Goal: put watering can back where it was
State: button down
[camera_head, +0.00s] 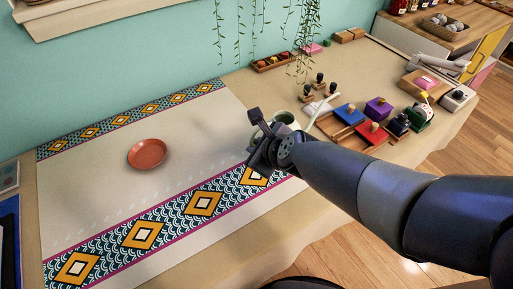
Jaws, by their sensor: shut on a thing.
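My gripper (262,140) is near the middle of the view, above the right end of the patterned cloth. It is shut on a pale green watering can (285,117), which shows only partly behind the gripper and wrist. A thin pale spout (323,108) sticks out to the upper right, toward the stamps and ink pads. Most of the can's body is hidden, and I cannot tell whether it touches the table. A terracotta saucer (147,153) lies empty on the cloth, left of my gripper.
A cloth (110,180) with patterned borders covers the left of the table (215,240). Ink pads (368,135) and stamps (319,79) crowd the right. A tray of small coloured items (272,63) stands by the wall under hanging plants (307,30). The cloth around the saucer is clear.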

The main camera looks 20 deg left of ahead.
jog(key=c, duration=1.5)
grip_release()
jog(key=shift+o, duration=0.2)
jog(key=p+v, duration=0.7)
jog(key=v, duration=0.5)
